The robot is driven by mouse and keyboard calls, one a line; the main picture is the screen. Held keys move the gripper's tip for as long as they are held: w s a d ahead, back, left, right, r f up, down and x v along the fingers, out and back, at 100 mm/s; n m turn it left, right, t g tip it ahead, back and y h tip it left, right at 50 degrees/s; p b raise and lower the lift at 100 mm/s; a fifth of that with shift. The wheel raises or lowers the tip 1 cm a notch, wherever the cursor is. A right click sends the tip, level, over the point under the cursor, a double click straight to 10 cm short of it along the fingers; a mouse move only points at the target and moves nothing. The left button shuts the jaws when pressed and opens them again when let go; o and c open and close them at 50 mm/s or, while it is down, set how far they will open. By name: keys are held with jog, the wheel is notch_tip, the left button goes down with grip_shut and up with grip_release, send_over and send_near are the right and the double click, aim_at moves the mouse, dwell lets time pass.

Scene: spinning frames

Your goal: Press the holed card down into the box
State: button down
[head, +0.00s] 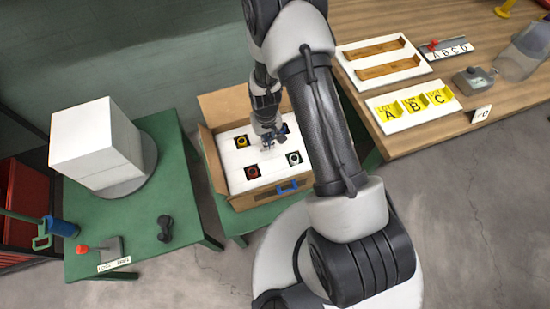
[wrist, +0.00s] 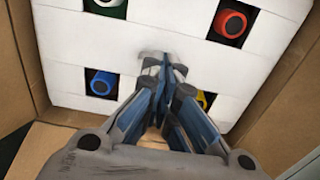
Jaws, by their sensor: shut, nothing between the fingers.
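The white holed card (head: 232,162) lies inside the open cardboard box (head: 213,165). It also shows in the wrist view (wrist: 158,28). Its square holes show coloured round pieces: red (wrist: 230,22), blue (wrist: 102,82), green (wrist: 105,5) and yellow (wrist: 203,99), the yellow partly behind my fingers. My gripper (head: 268,142) is over the card's middle, pointing down. In the wrist view its closed, empty fingertips (wrist: 160,62) are at the card between the holes, with a grey shadow beside them. I cannot tell for sure whether they touch. The card looks roughly flat.
Box flaps (wrist: 290,75) stand up around the card. A blue handle (head: 287,187) is on the box's front. On the left, a green table (head: 190,225) bears a white block (head: 95,140) on a round base. A wooden bench (head: 450,125) with lettered trays stands at right.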

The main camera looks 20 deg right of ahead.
jog(key=shift+f+b, duration=0.75)
jog(key=shift+f, duration=0.3)
jog(key=shift+f, duration=0.4)
jog(key=shift+f+b, duration=0.55)
jog(key=shift+f, duration=1.15)
jog(key=shift+r+p, duration=2.8)
jog(key=shift+r, duration=1.25)
